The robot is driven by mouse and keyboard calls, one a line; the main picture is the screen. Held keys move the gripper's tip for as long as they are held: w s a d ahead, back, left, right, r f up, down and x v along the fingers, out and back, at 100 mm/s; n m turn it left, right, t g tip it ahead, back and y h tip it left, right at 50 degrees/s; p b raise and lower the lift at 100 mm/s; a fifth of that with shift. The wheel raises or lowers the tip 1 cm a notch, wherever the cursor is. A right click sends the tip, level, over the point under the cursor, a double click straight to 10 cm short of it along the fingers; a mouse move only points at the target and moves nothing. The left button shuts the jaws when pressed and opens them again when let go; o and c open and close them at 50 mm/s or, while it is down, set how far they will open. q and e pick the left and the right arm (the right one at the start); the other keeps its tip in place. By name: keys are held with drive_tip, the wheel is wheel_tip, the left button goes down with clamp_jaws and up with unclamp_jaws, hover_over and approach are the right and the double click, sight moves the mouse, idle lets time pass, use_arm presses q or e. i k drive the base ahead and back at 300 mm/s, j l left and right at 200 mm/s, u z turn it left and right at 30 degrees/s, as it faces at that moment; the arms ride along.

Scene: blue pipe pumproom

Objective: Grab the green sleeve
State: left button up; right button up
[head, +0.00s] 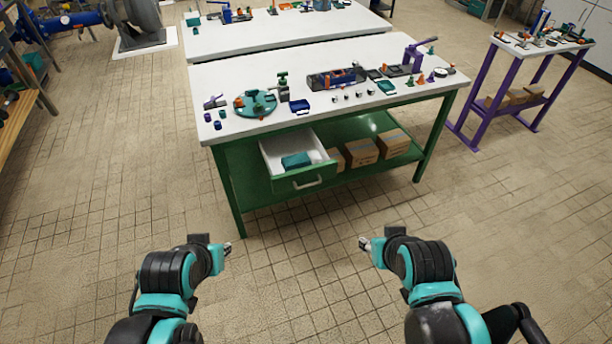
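No item is clearly a green sleeve at this size. Several green things lie on the white-topped workbench (330,119) ahead: a dark green tray (386,88), a small green piece (409,82) near the right end, and an upright green tool (283,84) beside a round teal fixture (256,103). A teal block (296,160) lies in the open drawer. My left gripper (229,248) and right gripper (363,243) are in front of the bench, apart from everything on it. Their fingers are too small to show whether they are open.
The open white drawer (272,153) juts out from the bench's front left. Cardboard boxes (362,152) sit on the green lower shelf. A purple-legged stand (478,100) is at right, a second table (270,32) behind. The tiled floor before the bench is clear.

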sight(258, 107)
drive_tip(key=i+j+z, duration=0.4)
drive_tip(key=i, duration=0.15)
drive_tip(key=i+j+z, duration=0.35)
drive_tip(key=i+j, duration=0.1)
drive_tip(key=j, duration=0.05)
